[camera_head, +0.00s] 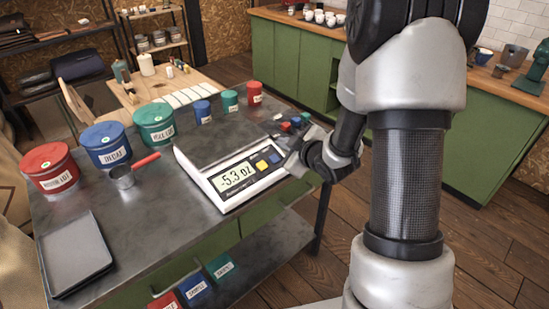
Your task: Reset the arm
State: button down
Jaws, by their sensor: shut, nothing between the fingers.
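My arm comes down on the right side of the view, and its gripper (296,158) is at the right edge of the scale, above the dark metal table (150,217). The gripper is shut and nothing shows in it. Its fingertips are small and partly hidden, so I cannot tell whether they touch the scale. The white scale (215,188) reads -5.3 oz, and its dark plate is bare.
Large red (50,168), blue (106,145) and green (155,125) tins stand at the left, near a red-handled scoop (124,178). A grey tray (74,253) lies at front left. Small tins stand behind the scale. Small colored items (295,122) lie beside the gripper.

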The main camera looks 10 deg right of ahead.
dwell(0.3)
jog(key=s+d+r+m+g+h+p, duration=0.1)
jog(key=s+d+r+m+h+p, duration=0.15)
jog(key=s+r, duration=0.45)
jog(key=s+d+r+m+g+h+p, duration=0.1)
jog(key=s+r+m+g+h+p, duration=0.2)
jog(key=r, duration=0.8)
jog(key=s+a+r+m+g+y+p, duration=0.1)
jog(key=s+a+r+m, duration=0.1)
jog(key=s, duration=0.8)
jog(key=s+a+r+m+g+y+p, duration=0.1)
jog(key=s+a+r+m, duration=0.2)
jog(key=s, duration=0.8)
jog(key=shift+r+g+p, duration=0.35)
jog(key=shift+r+g, duration=0.05)
jog(key=shift+r, duration=0.4)
jog(key=shift+s+a, duration=0.1)
jog(key=shift+a, duration=0.05)
